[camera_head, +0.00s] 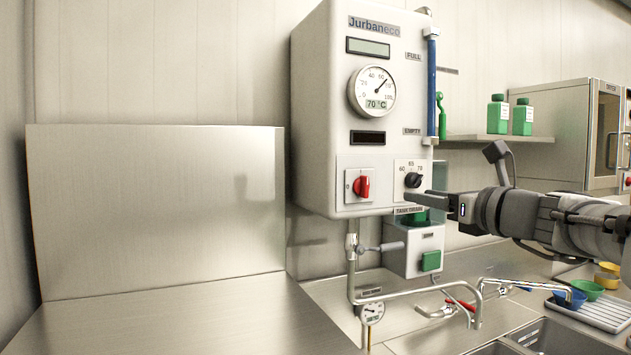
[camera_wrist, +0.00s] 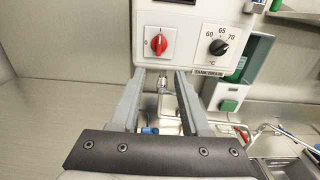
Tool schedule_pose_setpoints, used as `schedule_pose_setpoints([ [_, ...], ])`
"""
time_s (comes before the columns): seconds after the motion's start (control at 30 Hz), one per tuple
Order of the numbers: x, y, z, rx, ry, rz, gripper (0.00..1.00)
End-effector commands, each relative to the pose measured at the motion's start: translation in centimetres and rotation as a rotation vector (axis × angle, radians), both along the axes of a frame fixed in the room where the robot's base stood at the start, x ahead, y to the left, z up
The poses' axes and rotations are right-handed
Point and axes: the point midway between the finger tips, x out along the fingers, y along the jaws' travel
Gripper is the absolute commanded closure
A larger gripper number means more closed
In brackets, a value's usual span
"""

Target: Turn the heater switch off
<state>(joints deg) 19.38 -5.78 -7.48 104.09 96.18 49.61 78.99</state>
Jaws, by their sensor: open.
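The heater switch is a red rotary knob (camera_head: 361,186) on a white plate at the lower left of the white wall-mounted kettle (camera_head: 322,110). In the wrist view the red knob (camera_wrist: 158,44) is at top centre, its grip upright or slightly tilted. My gripper (camera_head: 408,201) reaches in from the right in the head view, in front of the kettle's lower edge and right of the red knob. In the wrist view my gripper (camera_wrist: 161,80) has its two fingers apart below the red knob, empty and not touching it.
A black temperature dial (camera_head: 413,180) sits right of the red knob. Below the kettle are a pipe with a tap lever (camera_head: 380,247), a box with a green button (camera_head: 431,261) and a steel sink. Green bottles (camera_head: 497,114) stand on a shelf at right.

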Motion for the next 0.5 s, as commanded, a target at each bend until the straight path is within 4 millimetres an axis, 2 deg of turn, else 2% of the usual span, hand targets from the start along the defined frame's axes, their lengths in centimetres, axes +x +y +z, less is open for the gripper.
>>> schedule_pose_setpoints([
  [0.17,1.6,0.7,0.2,0.007,-0.001,0.004,0.54],
  [0.5,8.2,3.5,0.2,0.006,0.0,0.005,0.54],
])
